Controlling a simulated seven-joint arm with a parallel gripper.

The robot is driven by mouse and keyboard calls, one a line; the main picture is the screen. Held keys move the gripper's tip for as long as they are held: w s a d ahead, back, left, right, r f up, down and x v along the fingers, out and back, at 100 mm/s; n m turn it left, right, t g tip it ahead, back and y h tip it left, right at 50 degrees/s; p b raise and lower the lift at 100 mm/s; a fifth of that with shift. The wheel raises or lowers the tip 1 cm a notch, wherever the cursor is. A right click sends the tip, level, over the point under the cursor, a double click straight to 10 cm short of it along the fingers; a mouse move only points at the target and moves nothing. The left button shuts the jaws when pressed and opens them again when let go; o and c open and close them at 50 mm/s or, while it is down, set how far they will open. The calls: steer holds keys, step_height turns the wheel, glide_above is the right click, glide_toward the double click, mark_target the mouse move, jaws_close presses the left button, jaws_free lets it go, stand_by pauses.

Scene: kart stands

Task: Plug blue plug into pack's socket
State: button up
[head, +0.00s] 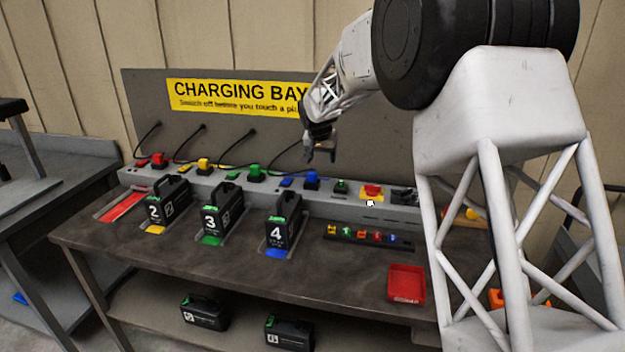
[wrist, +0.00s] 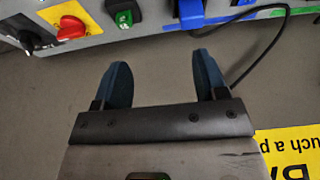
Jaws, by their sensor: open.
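The blue plug (head: 311,179) sits on the grey power rail in the head view, with a black cable running from it up to the back panel. It also shows at the top of the wrist view (wrist: 190,12). Pack 4 (head: 281,228), a black battery pack with a handle, stands on a blue-marked bay on the bench; a small green part shows on its top. Its socket is too small to make out. My gripper (head: 322,152) is open and empty, above and slightly right of the blue plug. Its two dark blue fingers (wrist: 162,85) are apart with nothing between them.
Packs 2 (head: 167,208) and 3 (head: 220,213) stand left of pack 4. A red-yellow rotary switch (head: 371,191) and a green rocker (head: 341,187) sit right of the plug. A red tray (head: 406,284) lies at the front right. The yellow sign (head: 238,95) is behind.

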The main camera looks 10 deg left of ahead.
glide_toward(312, 172)
step_height(312, 172, down, 2)
steer(key=shift+w+d+f, duration=0.15)
steer(key=shift+w, duration=0.25)
steer(key=shift+f, duration=0.15)
steer(key=shift+x, duration=1.15)
steer(key=shift+w+f, duration=0.1)
steer(key=shift+x, duration=2.45)
